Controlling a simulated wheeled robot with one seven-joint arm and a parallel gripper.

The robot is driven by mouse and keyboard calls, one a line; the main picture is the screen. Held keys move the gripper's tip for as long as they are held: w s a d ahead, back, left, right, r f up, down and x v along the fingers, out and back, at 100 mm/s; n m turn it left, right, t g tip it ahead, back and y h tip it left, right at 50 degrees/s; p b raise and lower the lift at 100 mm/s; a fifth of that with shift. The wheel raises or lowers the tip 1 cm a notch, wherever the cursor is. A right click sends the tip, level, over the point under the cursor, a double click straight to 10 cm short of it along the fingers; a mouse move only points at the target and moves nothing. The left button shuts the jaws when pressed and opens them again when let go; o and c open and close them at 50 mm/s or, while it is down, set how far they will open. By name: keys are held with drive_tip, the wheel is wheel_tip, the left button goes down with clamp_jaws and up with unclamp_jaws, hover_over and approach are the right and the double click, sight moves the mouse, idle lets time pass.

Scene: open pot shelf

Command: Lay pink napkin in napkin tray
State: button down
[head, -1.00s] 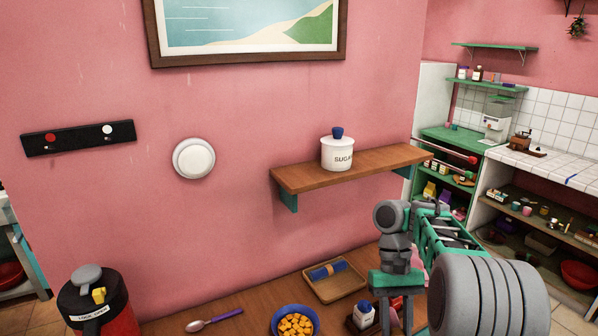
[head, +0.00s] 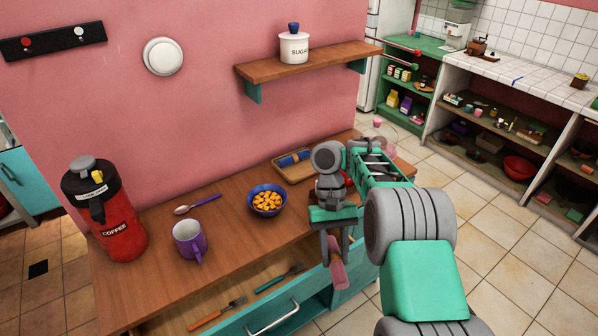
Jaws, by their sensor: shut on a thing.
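My gripper (head: 335,248) is in front of the counter's right part, fingers pointing down. It is shut on a pink napkin (head: 337,272), which sits low between the fingers, beside the open drawer. The napkin tray (head: 288,177) is a shallow wooden tray on the counter against the wall, behind and left of my gripper. A rolled blue napkin (head: 294,158) lies in it. My arm hides the tray's right part.
A blue bowl of orange cubes (head: 267,201), a purple mug (head: 190,240), a spoon (head: 198,204) and a red coffee flask (head: 118,225) stand on the counter. The open drawer (head: 262,318) holds forks. A wall shelf (head: 300,62) carries a sugar jar (head: 294,46).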

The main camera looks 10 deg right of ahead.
drive_tip(key=s+a+f, duration=0.1)
drive_tip(key=a+f, duration=0.3)
drive_tip(key=a, duration=0.1)
